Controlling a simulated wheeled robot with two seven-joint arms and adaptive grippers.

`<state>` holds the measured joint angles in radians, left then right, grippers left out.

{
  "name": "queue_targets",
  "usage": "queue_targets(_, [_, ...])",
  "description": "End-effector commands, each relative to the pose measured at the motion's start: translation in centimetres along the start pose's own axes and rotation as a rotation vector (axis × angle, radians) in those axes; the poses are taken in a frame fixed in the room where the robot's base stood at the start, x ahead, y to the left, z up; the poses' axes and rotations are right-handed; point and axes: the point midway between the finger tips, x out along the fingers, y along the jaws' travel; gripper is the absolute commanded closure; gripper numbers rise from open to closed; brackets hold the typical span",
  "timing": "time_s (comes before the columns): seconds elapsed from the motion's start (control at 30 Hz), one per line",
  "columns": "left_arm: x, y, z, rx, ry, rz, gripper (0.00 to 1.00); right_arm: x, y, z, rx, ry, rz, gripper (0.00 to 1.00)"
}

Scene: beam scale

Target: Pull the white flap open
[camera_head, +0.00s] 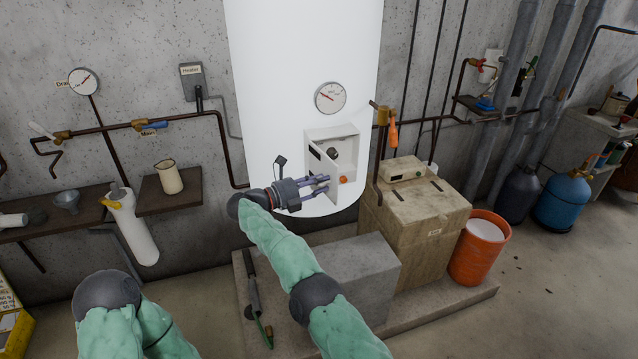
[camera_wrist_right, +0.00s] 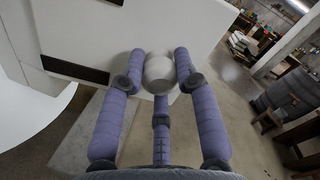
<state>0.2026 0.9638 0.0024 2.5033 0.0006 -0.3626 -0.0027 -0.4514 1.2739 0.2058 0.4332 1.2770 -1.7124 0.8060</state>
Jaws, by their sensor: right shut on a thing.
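A white box (camera_head: 348,155) is fixed low on the white tank, with a white flap (camera_head: 317,166) at its front left; how far the flap stands from the box is hard to tell. In the right wrist view the white flap (camera_wrist_right: 125,38) is close up, with a pale round knob (camera_wrist_right: 160,74) in front of it. My right gripper (camera_head: 327,184) is at the lower front of the box. In the wrist view its purple fingers (camera_wrist_right: 160,80) are shut on the knob from both sides. My left gripper is out of view; only part of my left arm shows at the lower left.
A round gauge (camera_head: 330,97) sits above the box. A beige boxy unit (camera_head: 415,225) and an orange bucket (camera_head: 478,250) stand to the right. A grey block (camera_head: 350,270) lies below.

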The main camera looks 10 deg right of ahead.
Motion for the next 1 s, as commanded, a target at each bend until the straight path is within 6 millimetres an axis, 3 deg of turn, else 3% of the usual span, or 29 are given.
queue_targets(0.33, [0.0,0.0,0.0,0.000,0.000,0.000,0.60,0.0,0.3,-0.3,-0.007,0.004,0.000,1.00])
queue_targets(0.37, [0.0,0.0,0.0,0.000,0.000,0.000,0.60,0.0,0.3,-0.3,-0.006,0.004,0.000,0.66])
queue_targets(0.43, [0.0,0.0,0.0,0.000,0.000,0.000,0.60,0.0,0.3,-0.3,-0.006,0.004,0.000,0.46])
queue_targets(0.8, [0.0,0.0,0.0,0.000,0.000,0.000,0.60,-0.2,0.1,-0.1,-0.002,0.001,0.000,0.45])
queue_targets(1.0, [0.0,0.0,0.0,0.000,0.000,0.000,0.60,-2.3,0.1,0.0,0.000,-0.001,0.000,0.45])
